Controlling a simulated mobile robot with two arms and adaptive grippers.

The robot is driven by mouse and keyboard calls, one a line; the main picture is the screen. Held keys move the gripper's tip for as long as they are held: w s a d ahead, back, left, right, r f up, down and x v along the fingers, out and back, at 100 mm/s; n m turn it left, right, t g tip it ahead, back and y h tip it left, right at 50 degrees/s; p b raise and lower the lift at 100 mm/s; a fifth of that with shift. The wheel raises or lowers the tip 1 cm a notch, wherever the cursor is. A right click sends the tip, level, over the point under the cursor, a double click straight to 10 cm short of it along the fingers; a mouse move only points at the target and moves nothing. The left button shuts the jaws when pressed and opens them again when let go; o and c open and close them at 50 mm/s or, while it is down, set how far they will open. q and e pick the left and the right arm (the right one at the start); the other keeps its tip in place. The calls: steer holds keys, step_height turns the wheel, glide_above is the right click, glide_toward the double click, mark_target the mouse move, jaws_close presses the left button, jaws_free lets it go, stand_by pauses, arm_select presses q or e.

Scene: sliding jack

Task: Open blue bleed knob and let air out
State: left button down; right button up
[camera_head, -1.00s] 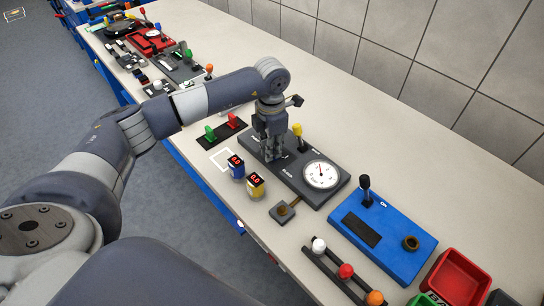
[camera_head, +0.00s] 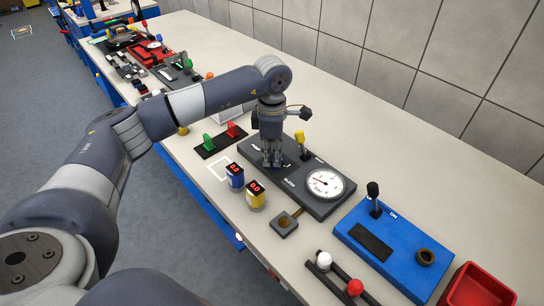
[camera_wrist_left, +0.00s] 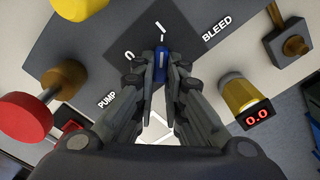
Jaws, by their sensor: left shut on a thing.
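The blue bleed knob (camera_wrist_left: 161,64) shows in the left wrist view between my left fingertips, beside the BLEED lettering on a dark panel. My left gripper (camera_head: 272,163) points straight down over the dark grey panel (camera_head: 318,205). It also shows in the left wrist view (camera_wrist_left: 160,84), shut on the knob, with a finger on each side. In the head view the fingers hide the knob. A round white gauge (camera_head: 325,184) sits on the same panel, right of the gripper. The gauge needle points to the left side of the dial. My right gripper is not in view.
Blue (camera_head: 236,175) and yellow (camera_head: 255,194) canisters with red displays stand in front. Green (camera_head: 208,140) and red (camera_head: 232,130) handles are at left. A blue box (camera_head: 392,245) with a black lever is at right.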

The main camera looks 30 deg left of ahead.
mark_target(272, 158)
arm_select(q)
steer(key=shift+r, duration=0.15)
steer(key=c, duration=1.7)
jaws_free()
steer(key=shift+o, duration=0.2)
step_height(272, 158, up, 12)
